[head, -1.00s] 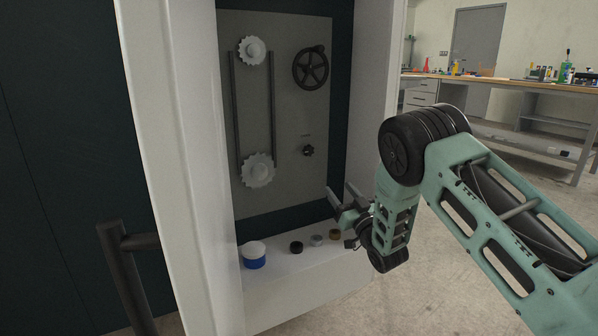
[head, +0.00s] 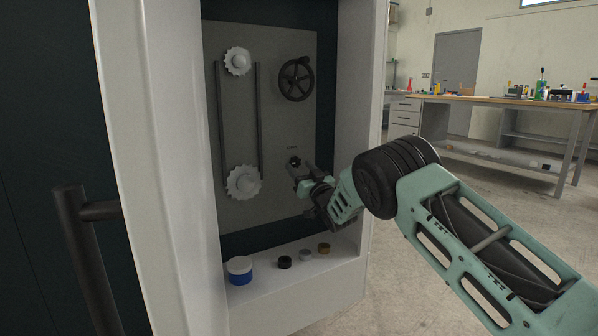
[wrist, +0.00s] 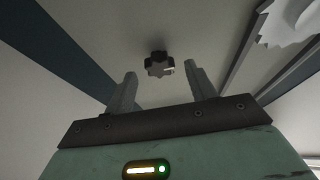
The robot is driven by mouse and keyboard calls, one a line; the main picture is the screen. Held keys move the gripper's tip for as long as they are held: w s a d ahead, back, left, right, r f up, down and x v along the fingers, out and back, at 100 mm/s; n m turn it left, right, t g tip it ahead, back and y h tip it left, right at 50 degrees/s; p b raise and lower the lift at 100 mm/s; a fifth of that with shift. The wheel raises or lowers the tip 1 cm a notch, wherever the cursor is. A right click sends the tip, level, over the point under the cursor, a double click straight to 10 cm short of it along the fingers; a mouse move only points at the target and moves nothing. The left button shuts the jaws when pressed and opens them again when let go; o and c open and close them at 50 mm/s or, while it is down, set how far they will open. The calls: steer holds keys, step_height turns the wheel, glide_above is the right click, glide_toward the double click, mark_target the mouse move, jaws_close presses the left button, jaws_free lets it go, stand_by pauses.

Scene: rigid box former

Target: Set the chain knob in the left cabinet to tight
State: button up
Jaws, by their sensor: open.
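The chain knob (head: 294,162) is a small dark lobed knob on the grey back panel (head: 290,215) of the cabinet, below the handwheel. It also shows in the wrist view (wrist: 159,64), just beyond and between the fingertips. My gripper (head: 300,177) is open and empty, pointing at the panel close to the knob, and partly covers it in the head view. In the wrist view my gripper (wrist: 160,80) has one finger on each side of the knob's line, with the knob a little ahead. Any label above the knob is too small to read.
A black handwheel (head: 296,79) is above the knob. Two white sprockets (head: 237,61) with a chain are to its left. A blue-and-white tub (head: 240,270) and small black, grey and gold caps (head: 323,249) stand on the cabinet ledge. White cabinet walls (head: 360,130) flank the opening.

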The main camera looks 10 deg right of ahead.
steer(key=shift+x, duration=0.75)
steer(key=c, duration=1)
steer(key=shift+o, duration=0.2)
